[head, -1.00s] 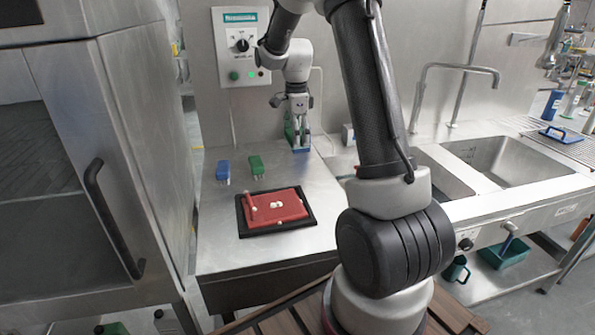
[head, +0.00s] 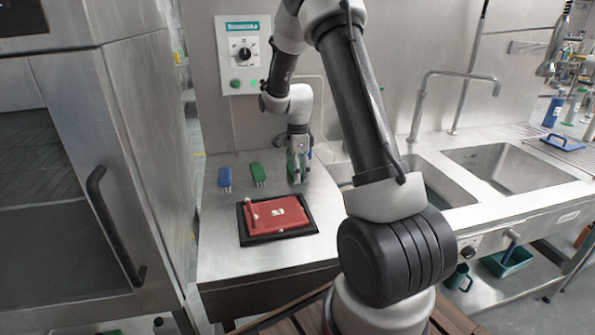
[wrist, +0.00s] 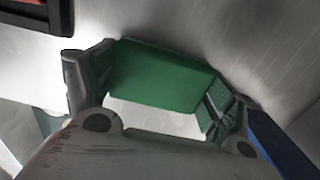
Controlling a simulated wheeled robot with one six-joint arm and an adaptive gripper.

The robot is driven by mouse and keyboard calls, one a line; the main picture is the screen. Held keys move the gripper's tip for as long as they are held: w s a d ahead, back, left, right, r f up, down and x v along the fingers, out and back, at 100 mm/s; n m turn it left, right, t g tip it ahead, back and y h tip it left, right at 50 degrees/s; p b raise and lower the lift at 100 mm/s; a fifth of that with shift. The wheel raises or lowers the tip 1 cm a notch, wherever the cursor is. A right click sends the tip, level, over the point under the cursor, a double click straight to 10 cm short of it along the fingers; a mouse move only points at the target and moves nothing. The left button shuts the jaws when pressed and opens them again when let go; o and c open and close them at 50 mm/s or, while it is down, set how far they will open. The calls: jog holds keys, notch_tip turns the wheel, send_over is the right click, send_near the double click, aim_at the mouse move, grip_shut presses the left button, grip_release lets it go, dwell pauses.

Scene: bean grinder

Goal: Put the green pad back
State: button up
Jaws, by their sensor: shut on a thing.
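My gripper (head: 298,178) is shut on a green pad (wrist: 165,78). In the wrist view the pad is a flat green block spanning the gap between the two fingers. In the head view the gripper hangs low over the right rear of the steel counter, and the pad shows only as a small green patch between the fingers. Whether the pad touches the counter cannot be told. A second green block (head: 257,171) lies to the left of the gripper, with a blue block (head: 224,177) left of that.
A red block (head: 275,214) with small white pieces sits on a black tray (head: 245,236) in front of the gripper. A wall panel (head: 242,55) with a dial is behind. Sinks (head: 500,165) lie to the right, a steel cabinet (head: 110,150) to the left. The counter's front strip is clear.

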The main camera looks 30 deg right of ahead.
jog(key=shift+f, duration=0.2)
jog(key=o, duration=0.9)
jog(key=shift+o, duration=0.2)
jog(key=shift+r, duration=0.15)
jog(key=s+a+r+n, duration=0.1)
jog(key=s+r+n, duration=0.15)
jog(key=r, duration=0.65)
jog(key=s+a+r+n, duration=0.1)
jog(key=s+r+n, duration=0.15)
jog(key=r, duration=0.75)
jog(key=s+a+r+n+t, duration=0.2)
jog(key=s+n, duration=0.6)
jog(key=s, duration=0.5)
jog(key=s+a+r+n+t, duration=0.2)
jog(key=s+n, duration=0.6)
jog(key=s, duration=0.5)
jog(key=shift+a+r, duration=0.55)
jog(key=shift+a, duration=0.05)
